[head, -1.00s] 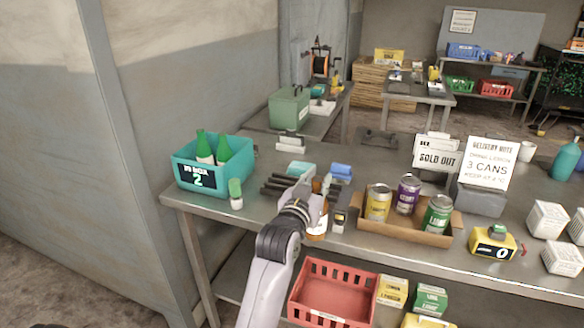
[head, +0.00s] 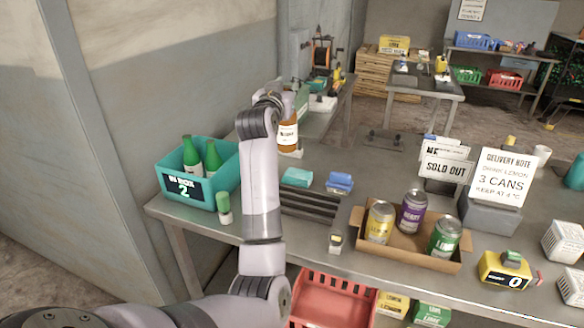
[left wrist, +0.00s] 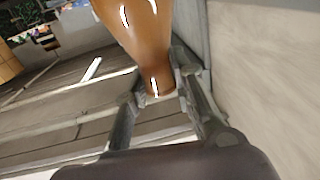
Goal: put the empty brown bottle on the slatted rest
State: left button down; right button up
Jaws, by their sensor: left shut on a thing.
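The brown bottle (head: 288,138) with a white label is roughly upright in the head view, raised behind the slatted rest. My left gripper (head: 283,97) is shut on its neck, partly hidden by my arm. The left wrist view shows the brown glass (left wrist: 137,30) narrowing to the neck between the two fingers (left wrist: 158,88). The slatted rest (head: 310,204) is a set of dark parallel bars on the metal table, with nothing lying on it. The bottle is apart from it. My right gripper is not in view.
A teal crate (head: 228,184) with green bottles stands left, a small green-capped bottle (head: 224,210) beside it. A small device (head: 336,240) sits in front.

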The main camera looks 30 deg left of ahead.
aim_at(284, 153)
pick_arm(q)
notch_tip(284, 153, down, 12)
jog(key=shift+f+p, duration=0.15)
jog(key=shift+p, duration=0.6)
notch_tip(284, 153, down, 5)
jog(key=shift+f, duration=0.2)
jog(key=c, duration=1.4)
grip_release()
jog(key=shift+o, duration=0.2)
